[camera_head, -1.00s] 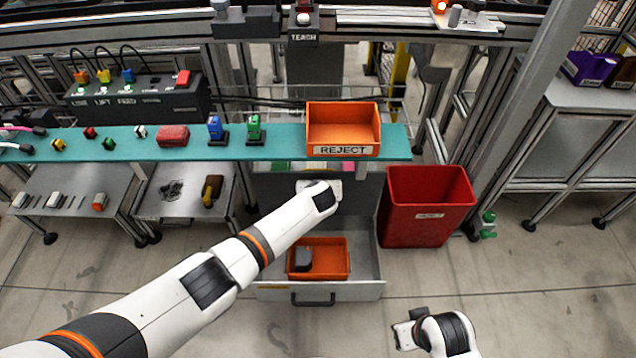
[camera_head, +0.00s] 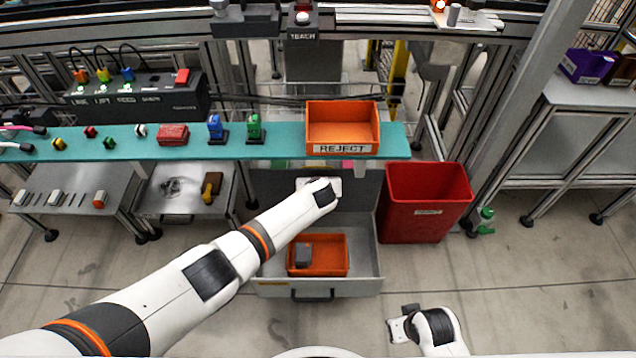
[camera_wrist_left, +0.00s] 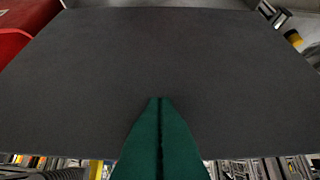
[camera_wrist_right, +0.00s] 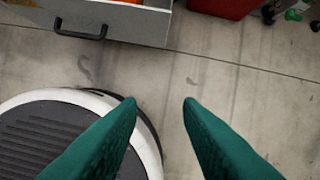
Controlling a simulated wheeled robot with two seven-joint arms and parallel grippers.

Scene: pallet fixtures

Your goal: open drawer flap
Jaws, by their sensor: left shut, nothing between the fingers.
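A grey drawer (camera_head: 345,289) stands pulled out under the teal bench, with its dark handle (camera_head: 312,296) at the front. A dark grey flap panel (camera_head: 275,190) stands raised at the back of the drawer. It fills most of the left wrist view (camera_wrist_left: 80,70). My left gripper (camera_wrist_left: 160,98) is shut and empty, with its green fingertips in front of the panel; I cannot tell whether they touch it. My wrist hides the fingers in the head view. My right gripper (camera_wrist_right: 160,101) is open and empty above the floor, in front of the drawer and to its right.
An orange bin (camera_head: 337,268) with a dark grey block (camera_head: 303,255) lies inside the drawer. A red bin (camera_head: 425,215) stands right of the drawer. The teal bench (camera_head: 285,143) above carries an orange REJECT box (camera_head: 343,126). Floor at the front right is clear.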

